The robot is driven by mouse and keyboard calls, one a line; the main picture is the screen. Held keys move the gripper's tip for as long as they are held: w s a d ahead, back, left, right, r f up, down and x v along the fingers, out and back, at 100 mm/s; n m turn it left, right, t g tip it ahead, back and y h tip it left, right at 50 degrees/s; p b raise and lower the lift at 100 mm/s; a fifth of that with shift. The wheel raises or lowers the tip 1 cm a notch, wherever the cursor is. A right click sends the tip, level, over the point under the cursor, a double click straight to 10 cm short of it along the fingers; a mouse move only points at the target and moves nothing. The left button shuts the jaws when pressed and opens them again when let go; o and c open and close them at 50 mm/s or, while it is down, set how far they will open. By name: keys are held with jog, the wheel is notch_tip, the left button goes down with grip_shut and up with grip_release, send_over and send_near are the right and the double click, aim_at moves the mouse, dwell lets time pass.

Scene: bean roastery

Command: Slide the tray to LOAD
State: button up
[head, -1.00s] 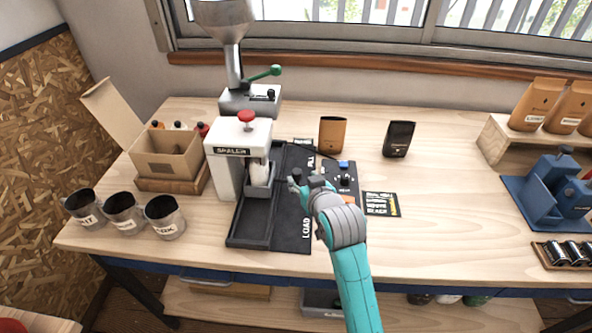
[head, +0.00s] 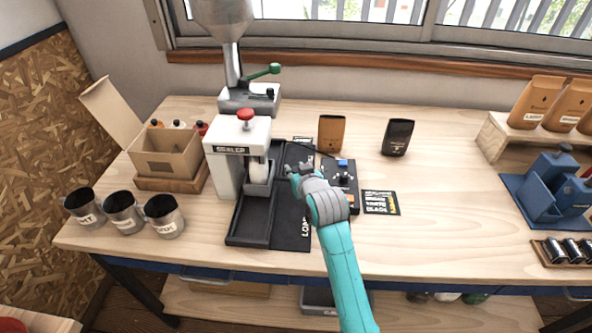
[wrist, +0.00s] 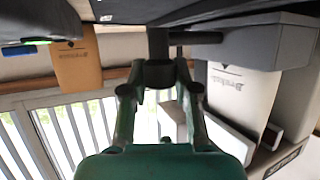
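The grey tray (head: 258,191) sits partway along the dark track (head: 248,226), beside the sealer. A pale pouch (head: 258,172) stands upright in it; the pouch also shows in the wrist view (wrist: 240,92). In the wrist view, a dark bar runs from the tray (wrist: 265,42) to a black upright handle (wrist: 158,45). My gripper (wrist: 160,76) has its fingers on both sides of this handle's knob, seemingly closed against it. In the head view my gripper (head: 296,172) is right of the tray. The LOAD label (head: 306,227) marks the track's near end, partly hidden by my arm.
A control box (head: 342,172) and a printed card (head: 381,203) lie right of my gripper. Brown (head: 332,133) and black (head: 398,137) pouches stand behind. The track's near part is empty.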

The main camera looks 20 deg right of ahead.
grip_shut()
jog(key=shift+s+a+f, duration=0.1)
jog(key=shift+s+a, duration=0.75)
jog(key=shift+s, duration=1.2)
jog(key=shift+s+a+r, duration=0.1)
jog(key=shift+s+a, duration=0.8)
jog(key=shift+s, duration=1.2)
jog(key=shift+s+a+f, duration=0.1)
jog(key=shift+s+a, duration=0.75)
jog(key=shift+s, duration=1.2)
jog(key=o, duration=0.9)
grip_release()
jog(key=shift+s, duration=0.1)
jog(key=shift+c, duration=0.2)
jog(key=v, duration=0.7)
jog(key=shift+s, duration=0.2)
